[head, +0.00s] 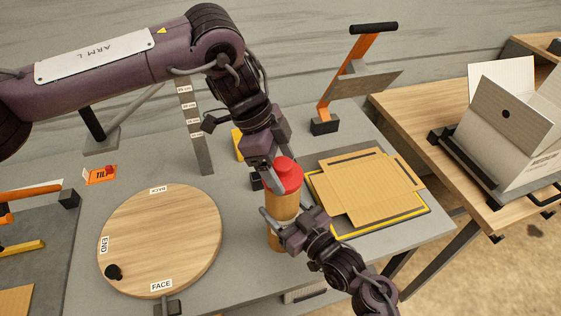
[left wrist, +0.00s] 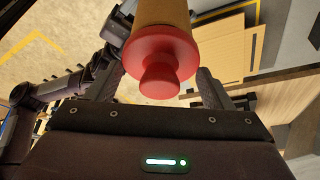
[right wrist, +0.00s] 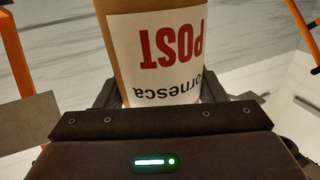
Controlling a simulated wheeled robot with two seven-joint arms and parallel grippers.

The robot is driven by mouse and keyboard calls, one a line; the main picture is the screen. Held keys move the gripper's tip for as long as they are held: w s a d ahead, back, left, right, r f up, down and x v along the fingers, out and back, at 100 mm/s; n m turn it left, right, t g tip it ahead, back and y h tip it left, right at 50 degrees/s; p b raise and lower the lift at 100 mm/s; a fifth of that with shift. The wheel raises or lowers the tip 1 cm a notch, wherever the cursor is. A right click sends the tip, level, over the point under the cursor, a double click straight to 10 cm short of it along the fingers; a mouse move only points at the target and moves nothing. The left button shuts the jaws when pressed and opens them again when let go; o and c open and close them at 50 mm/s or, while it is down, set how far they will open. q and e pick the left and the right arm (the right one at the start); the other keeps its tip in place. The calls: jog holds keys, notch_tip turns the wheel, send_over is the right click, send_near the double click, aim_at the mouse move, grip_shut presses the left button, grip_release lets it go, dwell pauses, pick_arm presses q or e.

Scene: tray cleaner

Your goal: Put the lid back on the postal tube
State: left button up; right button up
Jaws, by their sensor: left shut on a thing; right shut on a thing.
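The postal tube (head: 283,243), a tan cylinder with a white "POST" label in the right wrist view (right wrist: 165,60), stands upright near the front of the grey table. My right gripper (head: 284,212) is shut around its body. The red lid (head: 287,176), with a narrower knob, is at the tube's top end. My left gripper (head: 276,168) comes from above and is shut on the lid. In the left wrist view the lid (left wrist: 160,50) is in line with the tube end and appears to meet it. I cannot tell whether it is fully seated.
A round wooden turntable (head: 160,235) with face labels lies to the left. Flat cardboard (head: 365,185) lies on a yellow-edged mat to the right. An orange stand (head: 345,80) and an upright measuring scale (head: 193,125) are behind. A cardboard box (head: 500,125) sits on the wooden table.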

pick_arm(q)
jog(key=shift+f, duration=0.65)
jog(key=o, duration=1)
jog(key=shift+o, duration=0.2)
jog(key=v, duration=1.2)
pick_arm(e)
jog(key=o, duration=1.5)
jog(key=shift+c, duration=0.2)
